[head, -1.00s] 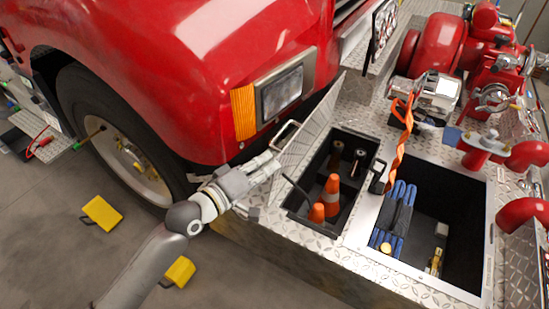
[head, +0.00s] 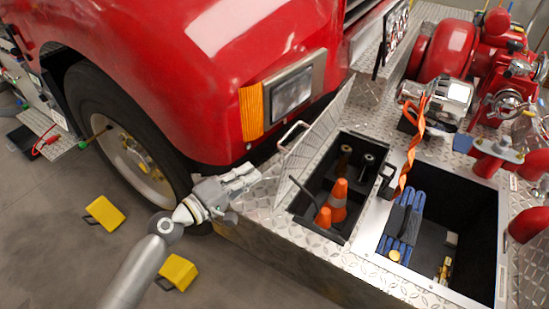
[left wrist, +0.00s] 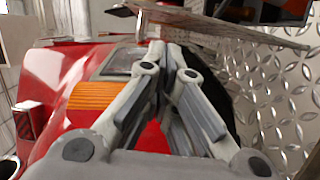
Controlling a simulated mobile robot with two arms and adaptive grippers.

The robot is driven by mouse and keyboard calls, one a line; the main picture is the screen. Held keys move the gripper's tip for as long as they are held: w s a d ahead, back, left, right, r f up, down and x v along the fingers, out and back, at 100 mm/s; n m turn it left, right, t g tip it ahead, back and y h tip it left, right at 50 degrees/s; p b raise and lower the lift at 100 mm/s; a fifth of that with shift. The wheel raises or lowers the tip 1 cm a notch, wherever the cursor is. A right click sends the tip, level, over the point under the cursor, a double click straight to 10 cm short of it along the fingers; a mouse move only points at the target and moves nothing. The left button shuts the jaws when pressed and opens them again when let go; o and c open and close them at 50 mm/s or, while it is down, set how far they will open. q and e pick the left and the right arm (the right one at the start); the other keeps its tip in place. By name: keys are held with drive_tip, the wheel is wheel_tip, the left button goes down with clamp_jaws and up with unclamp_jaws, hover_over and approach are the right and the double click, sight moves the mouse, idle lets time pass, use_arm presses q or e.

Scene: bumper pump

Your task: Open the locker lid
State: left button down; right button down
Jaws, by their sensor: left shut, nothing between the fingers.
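The locker lid (head: 316,128) is a diamond-plate panel with a bar handle (head: 291,135). It stands raised, tilted toward the truck, at the left edge of the locker (head: 352,222). The locker is uncovered and holds orange cones (head: 337,198) and dark cylinders. My left gripper (head: 256,175) is shut and empty, left of the lid and apart from it, in front of the bumper's edge. In the left wrist view the closed fingers (left wrist: 168,60) point toward the truck's headlight, and a thin plate edge (left wrist: 215,27) crosses above them. My right gripper is not in view.
A second open compartment (head: 475,235) with blue folded hoses (head: 401,225) lies right of the locker. The red truck body (head: 180,80) and tire (head: 100,95) are close on the left. Yellow chocks (head: 106,213) lie on the floor. Red pump pipes stand at right.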

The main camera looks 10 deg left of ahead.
use_arm(q)
drive_tip(key=p+x, duration=0.2)
drive_tip(key=x, duration=0.8)
drive_tip(key=shift+p, duration=0.3)
drive_tip(key=s+d+m+p, duration=0.1)
drive_tip(key=s+d+m, duration=0.1)
drive_tip(key=d, duration=0.4)
drive_tip(key=shift+s+f, duration=0.2)
drive_tip(key=shift+f, duration=0.15)
drive_tip(key=shift+s+a, duration=0.1)
drive_tip(key=shift+a, duration=0.05)
